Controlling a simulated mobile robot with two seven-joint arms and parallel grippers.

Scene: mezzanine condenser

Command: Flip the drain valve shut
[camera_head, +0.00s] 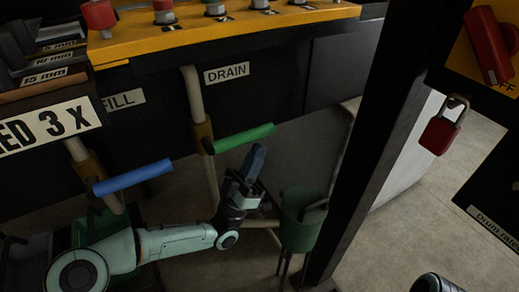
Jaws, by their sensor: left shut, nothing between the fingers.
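The drain valve has a green lever handle (243,138) on a brass-coloured body, on the pale vertical pipe below the "DRAIN" label (227,73). The handle sticks out to the right, across the pipe, its free end tipped slightly up in the picture. My left gripper (256,158) is just below the right end of the green handle, pointing up. Its fingers are together, with nothing between them. I cannot tell whether they touch the handle. My right gripper does not show.
A blue lever handle (133,177) sits on the pipe by the "FILL" label (124,100), above my left forearm. A red padlock (441,133) hangs at right.

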